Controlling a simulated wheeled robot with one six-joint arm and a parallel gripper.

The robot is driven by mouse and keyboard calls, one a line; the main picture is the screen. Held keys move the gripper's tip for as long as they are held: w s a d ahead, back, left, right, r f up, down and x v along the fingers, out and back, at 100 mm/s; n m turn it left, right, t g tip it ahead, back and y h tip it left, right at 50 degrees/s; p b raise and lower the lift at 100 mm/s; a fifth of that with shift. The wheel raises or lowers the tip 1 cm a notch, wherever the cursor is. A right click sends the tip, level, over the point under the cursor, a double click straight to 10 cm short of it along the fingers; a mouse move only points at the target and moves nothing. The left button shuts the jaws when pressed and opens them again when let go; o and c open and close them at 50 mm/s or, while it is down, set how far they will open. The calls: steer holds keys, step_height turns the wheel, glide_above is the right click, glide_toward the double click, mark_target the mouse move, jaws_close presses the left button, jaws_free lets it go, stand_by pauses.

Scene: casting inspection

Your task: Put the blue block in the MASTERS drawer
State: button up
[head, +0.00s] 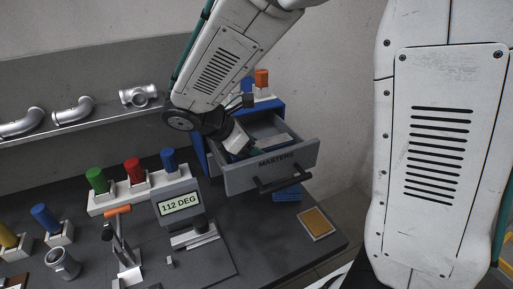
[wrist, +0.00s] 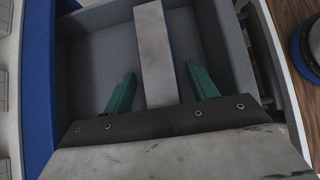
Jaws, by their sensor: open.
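The MASTERS drawer (head: 297,167) is pulled open, its label on the front above a dark handle. Its grey inside also shows in the wrist view (wrist: 95,62). My gripper (head: 254,153) is inside or just over the drawer. In the wrist view my gripper (wrist: 160,69) has its two green fingers apart, one on each side of a pale grey bar (wrist: 152,35). The bar shows a thin bluish right edge; I cannot tell whether the fingers touch it. A blue piece (head: 168,159) stands in a rack beside green and red ones. Another blue piece (head: 42,217) stands farther left.
The blue cabinet (head: 200,154) holds the drawer. A display reading 112 DEG (head: 180,204) and an orange-handled clamp (head: 118,211) stand to the left. Pipe fittings (head: 73,111) line the back shelf.

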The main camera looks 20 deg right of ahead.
steer(key=v, duration=1.1)
steer(key=s+d+m+y, duration=0.4)
steer(key=s+d+m, duration=0.1)
steer(key=s+m, duration=0.4)
steer(key=s+d+m+t+y, duration=0.1)
steer(key=s+d+m+y, duration=0.4)
steer(key=s+m, duration=0.4)
steer(key=shift+s+d+r, duration=0.4)
steer(key=shift+s+d, duration=0.25)
steer(key=shift+s, duration=0.6)
